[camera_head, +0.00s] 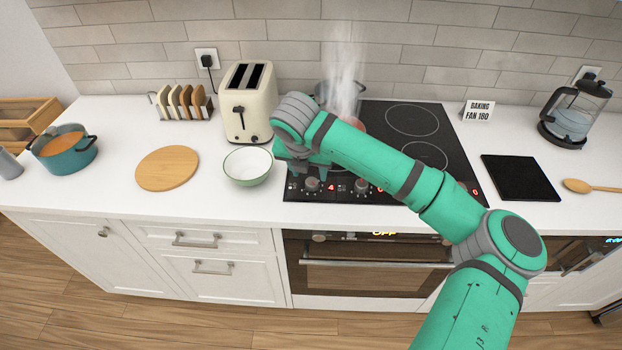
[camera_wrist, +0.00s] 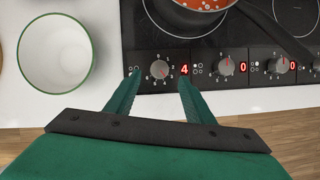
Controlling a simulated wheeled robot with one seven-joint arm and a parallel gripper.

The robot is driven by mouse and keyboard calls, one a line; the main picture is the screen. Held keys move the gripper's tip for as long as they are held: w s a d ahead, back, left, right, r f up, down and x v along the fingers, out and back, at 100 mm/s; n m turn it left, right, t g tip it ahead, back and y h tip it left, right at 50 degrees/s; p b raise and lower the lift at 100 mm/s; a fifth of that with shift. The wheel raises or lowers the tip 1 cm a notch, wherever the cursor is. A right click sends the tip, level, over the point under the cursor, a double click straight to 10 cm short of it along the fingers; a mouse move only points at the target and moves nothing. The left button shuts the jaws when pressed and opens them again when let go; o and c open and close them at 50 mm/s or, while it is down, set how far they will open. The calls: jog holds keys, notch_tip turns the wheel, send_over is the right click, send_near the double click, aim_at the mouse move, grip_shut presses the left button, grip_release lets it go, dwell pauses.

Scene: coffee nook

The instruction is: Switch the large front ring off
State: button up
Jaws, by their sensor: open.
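The black hob (camera_head: 455,150) is set in the white counter. Its front-left knob (camera_wrist: 159,69) sits beside a red display (camera_wrist: 184,69) reading 4; this knob also shows in the head view (camera_head: 312,184). The other knobs in the wrist view, a middle one (camera_wrist: 225,67) and a right one (camera_wrist: 279,65), have displays reading 0. My gripper (camera_wrist: 158,82) is open and empty, its fingertips on either side of the lower part of the 4 knob; contact cannot be told.
A white-green bowl (camera_head: 248,166) stands just left of the hob, with a cream toaster (camera_head: 249,103) behind it. Steam rises from a dark pot (camera_head: 323,91) at the back. The oven (camera_head: 370,275) below reads OFF. My arm hides part of the hob.

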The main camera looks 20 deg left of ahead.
aim_at(312, 181)
jog(key=shift+x, duration=3.1)
jog(key=c, duration=1.1)
